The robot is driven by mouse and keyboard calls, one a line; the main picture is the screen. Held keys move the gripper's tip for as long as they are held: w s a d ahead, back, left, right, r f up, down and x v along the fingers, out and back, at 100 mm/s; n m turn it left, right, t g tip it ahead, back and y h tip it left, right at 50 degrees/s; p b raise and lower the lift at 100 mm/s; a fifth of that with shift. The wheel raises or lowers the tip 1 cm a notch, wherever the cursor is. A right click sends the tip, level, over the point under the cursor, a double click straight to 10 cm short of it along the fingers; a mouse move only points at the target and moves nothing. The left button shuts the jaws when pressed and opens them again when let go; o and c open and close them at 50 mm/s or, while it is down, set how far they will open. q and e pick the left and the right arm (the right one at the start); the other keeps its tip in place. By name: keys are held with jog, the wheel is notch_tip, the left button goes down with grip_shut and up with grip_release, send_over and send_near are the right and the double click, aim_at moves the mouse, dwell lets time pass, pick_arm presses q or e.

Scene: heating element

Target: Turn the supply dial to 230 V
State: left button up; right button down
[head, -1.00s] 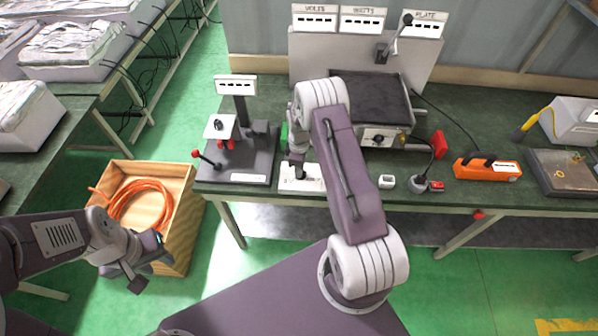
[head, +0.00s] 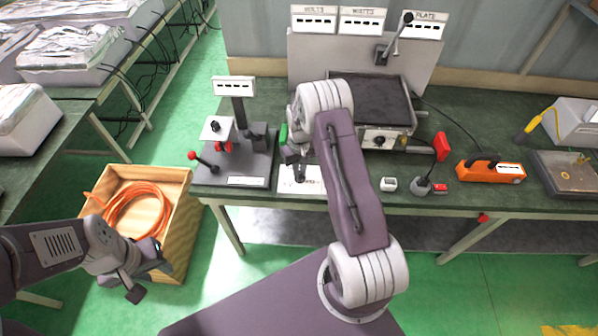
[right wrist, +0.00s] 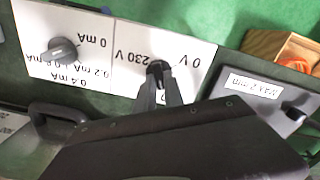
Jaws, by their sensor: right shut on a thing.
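The supply dial (right wrist: 157,68) is a dark knob on a white panel (right wrist: 190,55) marked 0 V and 230 V, upside down in the right wrist view. My right gripper (right wrist: 158,84) is shut on this knob; its fingers hide much of it, so I cannot tell exactly where it points. In the head view the panel (head: 314,184) lies flat near the bench's front edge, with my right gripper (head: 299,174) over it. My left gripper (head: 148,278) hangs open and empty in front of the wooden crate (head: 178,236).
A second panel marked in mA (right wrist: 85,70) has a grey knob beside the supply panel. A stand with a red-knobbed lever (head: 235,170) is left of the supply panel.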

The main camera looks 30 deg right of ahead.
jog(key=m, duration=0.3)
jog(key=shift+w+d+r+m+b, duration=0.15)
jog(key=shift+w+m+b, duration=0.05)
jog(key=shift+m+b, duration=0.1)
jog(key=m, duration=0.3)
jog(key=shift+d+m, duration=0.1)
jog(key=shift+m, duration=0.2)
jog(key=m, duration=0.6)
jog(key=shift+s+m+b, duration=0.2)
jog(key=shift+m+b, duration=0.1)
jog(key=shift+b, duration=0.1)
jog(key=m, duration=0.6)
jog(key=shift+s, duration=0.1)
jog(key=m, duration=0.6)
jog(key=shift+s, duration=0.15)
jog(key=c, duration=1.4)
grip_release()
jog(key=shift+c, duration=0.2)
jog(key=shift+s, duration=0.1)
